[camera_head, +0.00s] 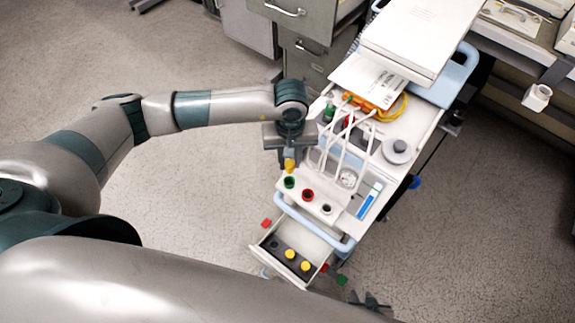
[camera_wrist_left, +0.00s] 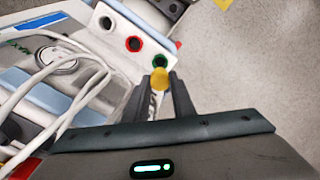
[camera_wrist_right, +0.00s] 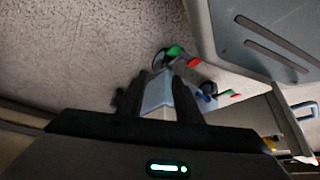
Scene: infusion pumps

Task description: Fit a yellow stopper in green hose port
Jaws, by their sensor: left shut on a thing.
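My left gripper (camera_head: 289,160) is shut on a yellow stopper (camera_head: 290,166), which also shows between its fingertips in the left wrist view (camera_wrist_left: 160,78). The green hose port (camera_head: 289,182) is in a white panel on the cart, beside a red port (camera_head: 307,195) and a white-rimmed port (camera_head: 326,208). In the left wrist view the stopper appears just below the green port (camera_wrist_left: 159,60); I cannot tell whether they touch. Two yellow stoppers (camera_head: 290,254) sit in a dark holder in the open drawer. My right gripper (camera_wrist_right: 160,93) is open, its fingers apart, low beside the cart.
The open drawer (camera_head: 262,243) juts out below the cart's blue handle (camera_head: 310,222). White hoses (camera_head: 335,150) loop above the panel. Papers and a white box (camera_head: 420,35) lie at the cart's back. Clear floor is on the left.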

